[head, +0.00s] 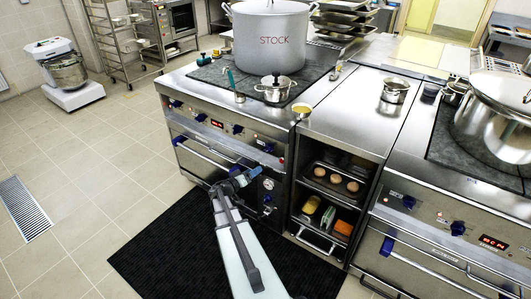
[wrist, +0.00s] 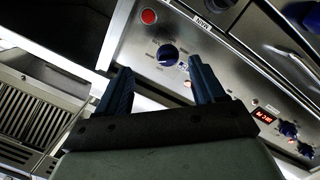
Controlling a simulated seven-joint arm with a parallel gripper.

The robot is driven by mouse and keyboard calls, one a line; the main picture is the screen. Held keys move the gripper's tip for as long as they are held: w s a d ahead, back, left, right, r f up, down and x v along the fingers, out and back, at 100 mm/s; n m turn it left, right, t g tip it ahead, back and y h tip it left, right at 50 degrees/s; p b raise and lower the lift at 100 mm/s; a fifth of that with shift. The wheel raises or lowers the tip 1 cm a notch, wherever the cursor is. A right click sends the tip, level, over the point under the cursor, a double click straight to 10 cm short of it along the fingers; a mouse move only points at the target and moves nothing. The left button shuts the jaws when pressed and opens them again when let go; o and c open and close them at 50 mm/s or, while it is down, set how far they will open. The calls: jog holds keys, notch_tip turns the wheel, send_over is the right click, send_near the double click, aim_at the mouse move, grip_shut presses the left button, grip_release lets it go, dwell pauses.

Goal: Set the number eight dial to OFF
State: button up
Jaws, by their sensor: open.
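My gripper (head: 248,178) is low in front of the left range (head: 185,140) in the head view, near its lower right front. In the wrist view its two blue fingers stand apart with nothing between them, so my gripper (wrist: 160,70) is open and empty. A round dark blue dial (wrist: 167,55) on a steel panel shows beyond and between the fingertips, apart from them. More blue dials (wrist: 288,129) sit farther right along the panel. The left range has a row of blue dials, one of them a dial (head: 237,129). The numbers are too small to read, so I cannot tell which dial is number eight.
A red button (wrist: 148,16) and a red display (wrist: 263,116) are on the panel. The dark mat (head: 160,255) is clear.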

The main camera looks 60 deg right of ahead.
aim_at(265, 151)
jog(key=d+m, duration=0.2)
jog(key=d, duration=0.2)
jog(key=w+d+r+m+t, duration=0.1)
jog(key=d+m, duration=0.1)
jog(key=d, duration=0.3)
jog(key=w+d+m+h, duration=0.1)
jog(key=d+m, duration=0.1)
jog(key=d, duration=0.3)
jog(key=shift+r+m+t, duration=0.4)
jog(key=c, duration=1.1)
jog(key=shift+o, duration=0.2)
